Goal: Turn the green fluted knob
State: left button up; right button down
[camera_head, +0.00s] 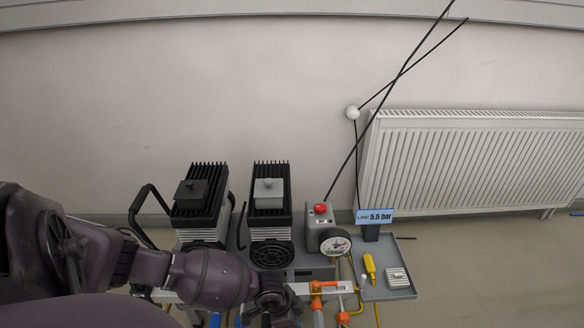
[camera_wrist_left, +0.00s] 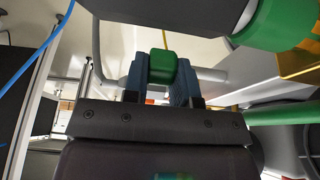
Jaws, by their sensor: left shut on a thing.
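In the left wrist view the green knob (camera_wrist_left: 162,66) sits between the two blue-grey fingers of my left gripper (camera_wrist_left: 160,80). The fingers touch it on both sides, and the gripper is shut on it. Its fluting cannot be made out at this size. In the head view my left arm comes in from the left, and its wrist end (camera_head: 278,300) is low in the middle, just left of the orange fittings. The knob is hidden there. My right gripper is not in view.
Two black finned compressor units (camera_head: 200,195) (camera_head: 269,197) stand behind my arm. A grey box with a red button (camera_head: 320,208), a gauge (camera_head: 336,243) and a 5.5 bar display (camera_head: 374,215) are to the right. A larger green part (camera_wrist_left: 275,25) is close at the wrist view's upper right.

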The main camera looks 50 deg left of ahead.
pick_arm(q)
jog(key=shift+w+d+r+g+y+p, duration=0.1)
jog(key=shift+w+g+y+p, duration=0.05)
jog(key=shift+g+y+p, duration=0.3)
jog(key=shift+w+d+r+g+y+p, duration=0.1)
jog(key=shift+g+y+p, duration=0.2)
jog(key=shift+g+y, duration=0.2)
jog(key=g+y, duration=0.1)
jog(key=g+y+p, duration=0.1)
jog(key=g, duration=0.1)
jog(key=shift+w+f, duration=0.1)
jog(key=shift+f, duration=0.1)
jog(key=shift+d+f+g+y, duration=0.1)
jog(key=shift+f+g+y, duration=0.15)
jog(key=shift+g+y, duration=0.8)
jog(key=shift+f+g+y, duration=0.1)
jog(key=shift+g+y, duration=0.4)
jog(key=shift+g, duration=0.1)
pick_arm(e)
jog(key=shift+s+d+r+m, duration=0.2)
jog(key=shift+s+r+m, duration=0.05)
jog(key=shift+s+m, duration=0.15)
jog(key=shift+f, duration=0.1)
pick_arm(q)
jog(key=o, duration=0.9)
